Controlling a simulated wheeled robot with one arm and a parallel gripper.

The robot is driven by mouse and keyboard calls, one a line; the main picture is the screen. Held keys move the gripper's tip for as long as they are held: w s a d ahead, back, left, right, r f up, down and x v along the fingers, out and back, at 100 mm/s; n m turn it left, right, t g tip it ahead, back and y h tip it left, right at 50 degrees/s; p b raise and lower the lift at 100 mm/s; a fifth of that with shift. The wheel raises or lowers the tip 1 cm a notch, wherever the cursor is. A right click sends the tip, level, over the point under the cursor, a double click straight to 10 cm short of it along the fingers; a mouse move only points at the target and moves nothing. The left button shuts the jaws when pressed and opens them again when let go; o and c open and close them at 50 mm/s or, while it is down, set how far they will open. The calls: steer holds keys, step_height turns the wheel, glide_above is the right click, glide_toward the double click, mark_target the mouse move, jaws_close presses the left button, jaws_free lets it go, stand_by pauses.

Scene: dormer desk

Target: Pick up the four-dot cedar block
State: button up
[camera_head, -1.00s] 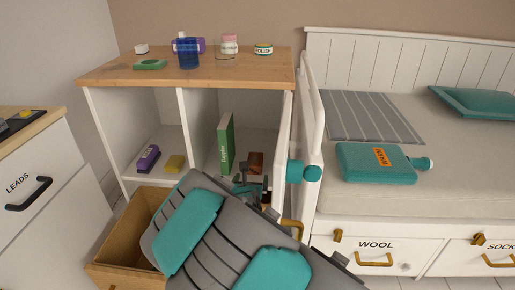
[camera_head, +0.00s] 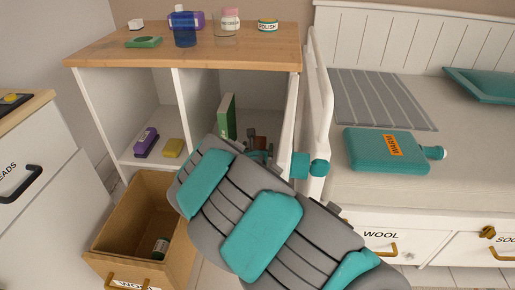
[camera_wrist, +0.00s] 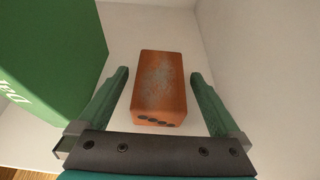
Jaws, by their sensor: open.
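The cedar block (camera_wrist: 158,84) is an orange-brown block with a pale scuffed patch on top and a row of dark dots on its near face. In the wrist view it lies on the white shelf floor between the two green fingers of my gripper (camera_wrist: 160,100). The gripper is open, with a gap on each side of the block. In the head view the block (camera_head: 261,142) shows only in small part in the right compartment of the cabinet. My arm hides most of the gripper (camera_head: 258,156) there.
A green book (camera_head: 227,117) stands upright just left of the block; it fills the left of the wrist view (camera_wrist: 45,65). A purple item (camera_head: 146,142) and a yellow block (camera_head: 173,148) lie in the left compartment. An open drawer (camera_head: 108,235) holds a dark jar (camera_head: 160,248).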

steer(key=shift+x, duration=1.35)
steer(key=c, duration=1.4)
